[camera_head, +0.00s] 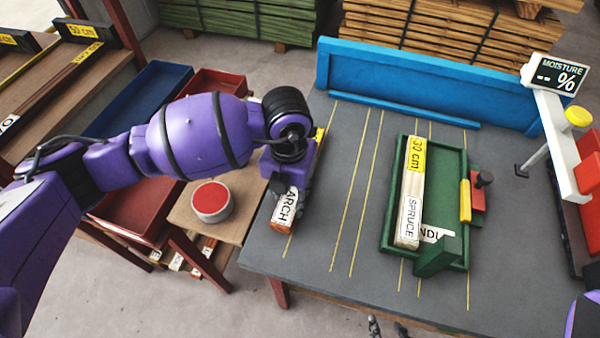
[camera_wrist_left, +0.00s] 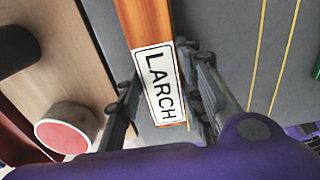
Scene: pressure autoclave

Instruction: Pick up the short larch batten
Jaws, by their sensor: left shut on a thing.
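The larch batten, an orange-brown bar with a white LARCH label (camera_head: 285,208), is at the left side of the grey bench top (camera_head: 330,190). It also shows in the left wrist view (camera_wrist_left: 148,25), running up between the fingers. My left gripper (camera_head: 283,183) is over it from above, one finger on each side, and is shut on it; the fingers also show in the left wrist view (camera_wrist_left: 168,85). The wrist hides the batten's middle in the head view. I cannot tell whether it touches the bench. My right gripper's fingertips (camera_head: 387,327) just show at the bottom edge, apart and empty.
A green tray (camera_head: 440,150) holds a 30 cm spruce batten (camera_head: 411,190). A blue fence (camera_head: 420,80) stands along the back. A moisture meter (camera_head: 555,75) stands at right. A red-topped tin (camera_head: 211,201) is on the wooden table at left. Bench between batten and tray is clear.

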